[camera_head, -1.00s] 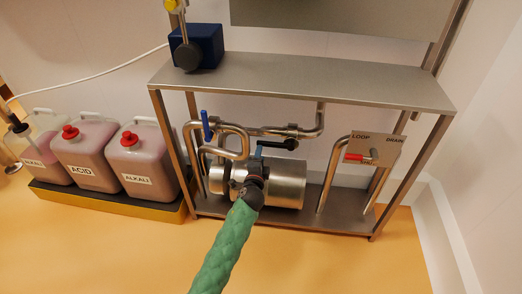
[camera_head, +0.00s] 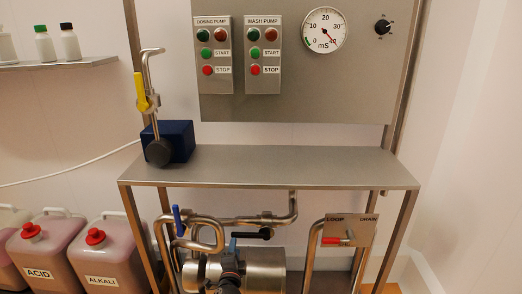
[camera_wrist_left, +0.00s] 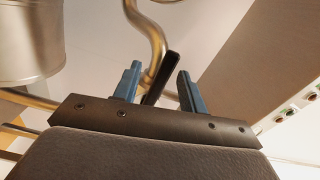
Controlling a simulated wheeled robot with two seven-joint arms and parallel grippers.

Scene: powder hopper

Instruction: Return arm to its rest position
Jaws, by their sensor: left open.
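In the head view the black handle (camera_head: 252,234) lies level, just right of the fingertips. The rest of the left arm is cut off below the picture. My right gripper is not in view.
A steel frame with a shelf (camera_head: 290,170) stands above the pump and pipes. A blue-handled valve (camera_head: 177,220) is left of the gripper, and a red-handled LOOP/DRAIN valve (camera_head: 335,240) is right. Acid (camera_head: 50,257) and alkali (camera_head: 105,262) canisters stand at left. A control panel (camera_head: 330,90) is above.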

